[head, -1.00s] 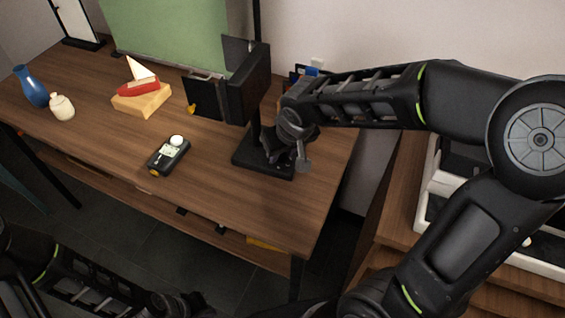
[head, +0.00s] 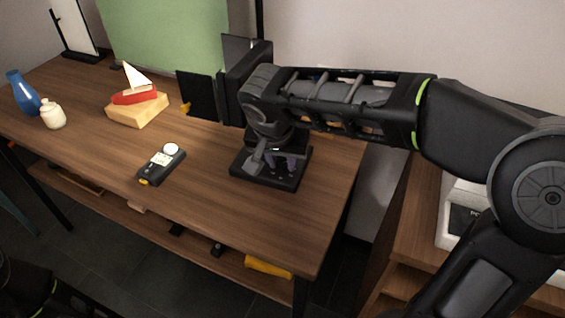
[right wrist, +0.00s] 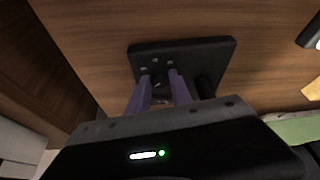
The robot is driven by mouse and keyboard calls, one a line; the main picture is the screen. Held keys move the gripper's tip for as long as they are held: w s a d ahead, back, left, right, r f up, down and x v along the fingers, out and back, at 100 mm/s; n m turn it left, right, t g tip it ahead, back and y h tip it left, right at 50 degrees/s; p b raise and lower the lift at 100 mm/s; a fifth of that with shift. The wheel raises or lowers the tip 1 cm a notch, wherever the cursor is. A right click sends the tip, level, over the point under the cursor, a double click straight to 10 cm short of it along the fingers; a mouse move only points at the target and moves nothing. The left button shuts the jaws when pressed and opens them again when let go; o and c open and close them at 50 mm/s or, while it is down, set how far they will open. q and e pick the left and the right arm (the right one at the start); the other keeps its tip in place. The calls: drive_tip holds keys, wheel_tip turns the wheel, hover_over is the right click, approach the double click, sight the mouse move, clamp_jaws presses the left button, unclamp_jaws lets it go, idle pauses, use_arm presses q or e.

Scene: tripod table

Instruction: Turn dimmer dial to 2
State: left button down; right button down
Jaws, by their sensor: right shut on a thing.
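In the right wrist view the base (right wrist: 215,48) shows several small white marks around the dial area. The dial itself is mostly hidden between the fingers. My right gripper (head: 283,166) points down over the base. In the right wrist view its two purple fingers (right wrist: 160,80) reach down at the marks, closed on what appears to be the dimmer dial. My left arm shows only at the bottom left; its gripper is out of view.
A dark handheld meter (head: 162,165) with a round white top lies left of the base. A toy boat (head: 137,93) on a yellow block (head: 137,109), a white jar (head: 53,115) and a blue vase (head: 22,93) stand farther left. The table front is clear.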

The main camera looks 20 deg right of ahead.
idle(0.3)
drive_tip(key=c, duration=1.1)
unclamp_jaws()
drive_tip(key=shift+c, duration=0.2)
drive_tip(key=p+v, duration=0.1)
drive_tip(key=v, duration=0.6)
drive_tip(key=shift+a+r, duration=0.2)
drive_tip(key=shift+r, duration=0.15)
drive_tip(key=shift+s, duration=0.15)
